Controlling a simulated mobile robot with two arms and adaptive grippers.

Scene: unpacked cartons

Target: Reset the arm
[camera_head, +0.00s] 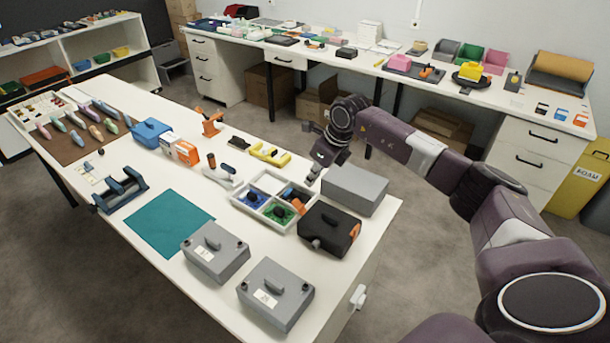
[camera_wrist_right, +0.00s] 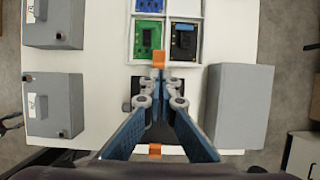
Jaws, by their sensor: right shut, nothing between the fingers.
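My right gripper (camera_head: 315,176) hangs from its arm over the right edge of the white worktable (camera_head: 225,290), close to the divided tray and the grey block. In the right wrist view its blue fingers converge (camera_wrist_right: 160,78), shut with nothing between them. Below them lies a black case (camera_head: 322,232) with orange parts, mostly hidden by the fingers in that view. The gripper is apart from the case. My left gripper is in neither view.
A divided tray (camera_head: 264,173) holding blue, green and black boards stands beside a plain grey block (camera_head: 355,186). Two grey boxes (camera_head: 215,252) (camera_head: 275,293) stand at the near end. A teal mat (camera_head: 168,222) lies bare. A long bench (camera_head: 380,66) runs along the wall.

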